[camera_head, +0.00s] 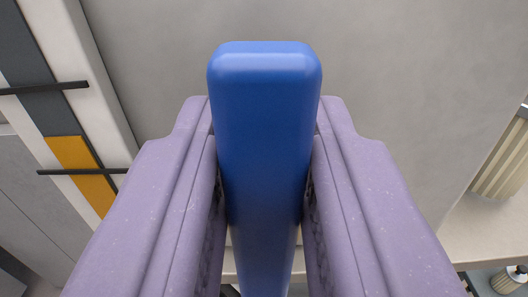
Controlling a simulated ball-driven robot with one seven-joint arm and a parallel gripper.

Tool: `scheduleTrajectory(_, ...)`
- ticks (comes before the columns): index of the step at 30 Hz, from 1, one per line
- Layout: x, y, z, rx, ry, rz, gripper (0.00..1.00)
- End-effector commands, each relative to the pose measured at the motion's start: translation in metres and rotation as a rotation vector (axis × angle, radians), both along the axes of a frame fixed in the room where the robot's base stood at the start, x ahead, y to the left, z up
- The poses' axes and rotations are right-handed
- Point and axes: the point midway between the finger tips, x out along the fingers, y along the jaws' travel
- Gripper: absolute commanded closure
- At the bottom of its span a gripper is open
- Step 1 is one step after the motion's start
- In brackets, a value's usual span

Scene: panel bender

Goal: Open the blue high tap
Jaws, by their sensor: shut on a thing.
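The blue tap handle (264,130) is a long smooth bar with rounded edges. It fills the middle of the head camera view, and its far end rises beyond the fingertips. My gripper (264,125) has its two purple fingers on the left and right sides of the bar, closed on it. The tap's body and pipe are hidden, so I cannot tell how far the tap is turned.
A plain grey surface (420,70) lies behind the handle. At the left are panels in dark grey, white and orange (72,152) with black bars. At the right are a ribbed beige object (503,160) and a small bottle (508,279) at the lower corner.

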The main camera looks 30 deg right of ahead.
Motion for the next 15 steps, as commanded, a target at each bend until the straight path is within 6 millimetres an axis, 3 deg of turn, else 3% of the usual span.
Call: scheduleTrajectory(15, -0.0006, -0.0008, 0.0004, -0.049, 0.032, 0.001, 1.00)
